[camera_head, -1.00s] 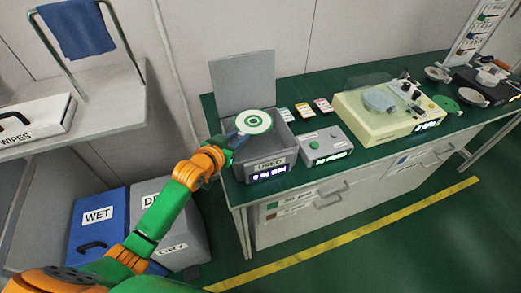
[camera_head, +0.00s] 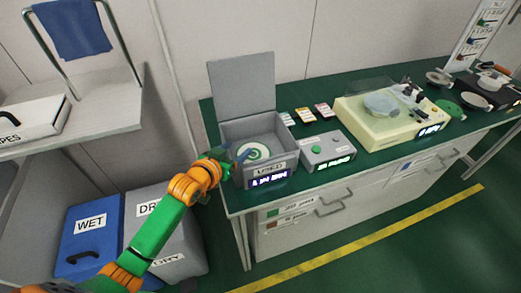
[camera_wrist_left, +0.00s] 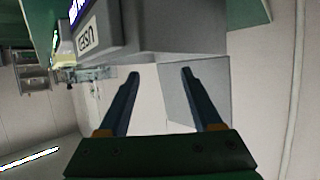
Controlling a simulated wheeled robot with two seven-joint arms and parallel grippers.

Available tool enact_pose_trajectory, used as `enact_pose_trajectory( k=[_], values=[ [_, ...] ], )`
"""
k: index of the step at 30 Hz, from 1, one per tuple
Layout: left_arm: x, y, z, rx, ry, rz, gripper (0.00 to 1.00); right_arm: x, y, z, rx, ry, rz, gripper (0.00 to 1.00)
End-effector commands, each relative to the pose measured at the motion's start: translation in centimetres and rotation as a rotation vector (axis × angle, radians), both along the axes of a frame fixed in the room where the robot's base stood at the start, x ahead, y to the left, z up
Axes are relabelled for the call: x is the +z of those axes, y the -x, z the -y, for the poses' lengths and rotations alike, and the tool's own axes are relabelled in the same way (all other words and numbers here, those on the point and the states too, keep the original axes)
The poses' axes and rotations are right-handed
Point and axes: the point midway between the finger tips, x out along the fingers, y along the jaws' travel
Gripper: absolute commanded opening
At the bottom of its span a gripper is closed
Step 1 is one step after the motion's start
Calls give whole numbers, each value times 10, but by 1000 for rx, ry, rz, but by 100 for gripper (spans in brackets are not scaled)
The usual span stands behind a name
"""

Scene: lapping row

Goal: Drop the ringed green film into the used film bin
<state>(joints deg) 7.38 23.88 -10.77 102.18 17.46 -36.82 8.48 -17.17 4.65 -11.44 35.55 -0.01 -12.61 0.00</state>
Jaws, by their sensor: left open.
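The green film, a white disc with green rings (camera_head: 253,152), lies inside the grey used film bin (camera_head: 242,178), low between its walls. The bin's lid (camera_head: 241,84) stands open at the back, and its front carries a USED label and a lit display. My left gripper (camera_head: 238,154) is at the bin's left side, its fingers open and apart from the film. In the left wrist view the two blue fingers (camera_wrist_left: 159,74) are spread with nothing between them. The bin's outer wall (camera_wrist_left: 160,28) fills the top there, and the film is hidden. My right gripper is out of view.
Right of the bin stands a grey box with a green button (camera_head: 326,150), then a cream lapping machine (camera_head: 372,132). Small cards (camera_head: 304,115) lie behind. A plain green disc (camera_head: 447,109) lies farther right. WET (camera_head: 88,232) and DRY bins stand on the floor at left.

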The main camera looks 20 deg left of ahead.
Motion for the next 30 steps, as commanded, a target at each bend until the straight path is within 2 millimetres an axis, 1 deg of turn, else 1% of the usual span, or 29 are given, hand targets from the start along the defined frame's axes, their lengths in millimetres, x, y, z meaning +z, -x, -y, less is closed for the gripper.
enact_pose_trajectory(
  k=[3, 6, 9, 12, 23, 25, 26, 27, 29, 30],
  values=[
    [9, 22, -4, -2, -2, -1, 66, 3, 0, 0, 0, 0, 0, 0],
    [17, 40, -6, -2, -2, -1, 66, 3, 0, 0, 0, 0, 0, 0],
    [21, 52, -9, -1, -1, -2, 66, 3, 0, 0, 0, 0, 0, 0],
    [24, 56, -9, -1, -2, 0, 66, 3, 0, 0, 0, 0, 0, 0],
    [23, 57, -9, -1, -1, -4, 66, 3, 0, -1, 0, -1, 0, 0],
    [12, 66, -5, 0, -11, -48, 66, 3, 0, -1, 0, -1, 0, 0],
    [2, 74, -2, 1, -20, -85, 66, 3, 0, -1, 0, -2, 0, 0],
    [-12, 87, 2, 2, -35, -147, 66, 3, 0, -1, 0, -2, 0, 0],
    [-33, 112, 8, 4, -62, -251, 66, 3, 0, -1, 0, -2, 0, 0],
    [-47, 131, 11, 6, -80, -326, 66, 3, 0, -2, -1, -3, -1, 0]
  ],
)
